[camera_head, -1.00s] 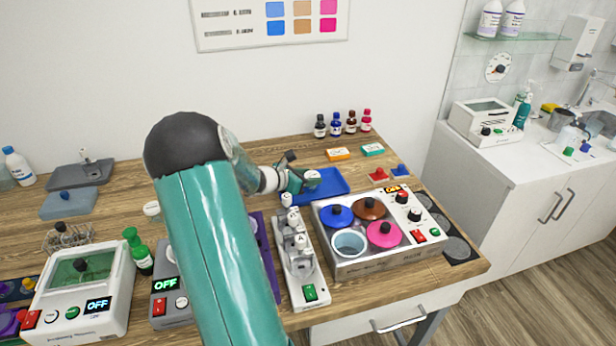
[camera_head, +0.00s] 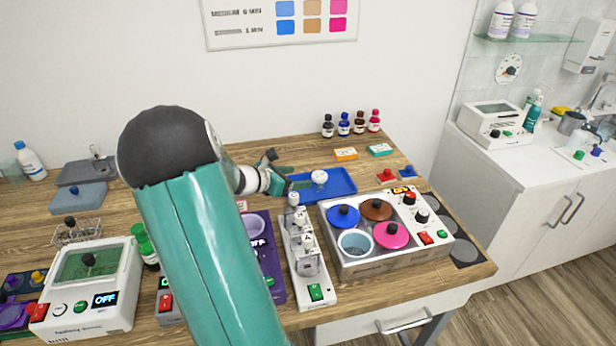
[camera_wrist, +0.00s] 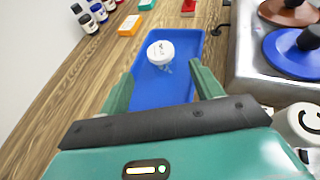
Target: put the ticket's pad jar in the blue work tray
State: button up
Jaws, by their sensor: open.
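The blue work tray (camera_head: 340,182) lies on the wooden bench, left of the steel unit with coloured lids. A small white-lidded jar (camera_head: 319,178) stands in the tray; in the wrist view the jar (camera_wrist: 160,52) sits toward the tray's far left part, apart from my fingers. My gripper (camera_head: 277,172) is at the tray's left side, open and empty. In the wrist view its two green fingers (camera_wrist: 160,88) spread over the near part of the tray (camera_wrist: 178,85). I cannot read a label on the jar, and no ticket is legible.
The steel unit (camera_head: 385,262) with blue, brown and pink lids is right of the tray. A white device (camera_head: 308,255) stands in front. Several small bottles (camera_head: 344,124), an orange box (camera_head: 345,154) and a teal box (camera_head: 380,150) are behind. Bench between boxes and tray is clear.

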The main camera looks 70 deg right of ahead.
jog(key=shift+v, duration=1.8)
jog(key=w+a+r+m+t, duration=0.1)
jog(key=w+a, duration=0.1)
jog(key=a, duration=0.1)
jog(key=w+a+r+m+t+y, duration=0.1)
jog(key=w+a, duration=0.1)
jog(key=a, duration=0.2)
jog(key=w+a+r+m+t+y, duration=0.1)
jog(key=w+a, duration=0.1)
jog(key=a, duration=0.2)
jog(key=shift+r+m, duration=0.15)
jog(key=shift+m, duration=0.15)
jog(key=a+r+m+t+y, duration=0.2)
jog(key=a+t+y, duration=0.1)
jog(key=a, duration=1.1)
jog(key=w+a+r+m+t+y, duration=0.1)
jog(key=a+r+m+t+y, duration=0.1)
jog(key=a, duration=1.2)
jog(key=a+r+m+t+y, duration=0.3)
jog(key=a+r+t+y, duration=0.1)
jog(key=a, duration=1)
jog(key=shift+w+t, duration=0.15)
jog(key=shift+t, duration=0.45)
jog(key=shift+r, duration=0.1)
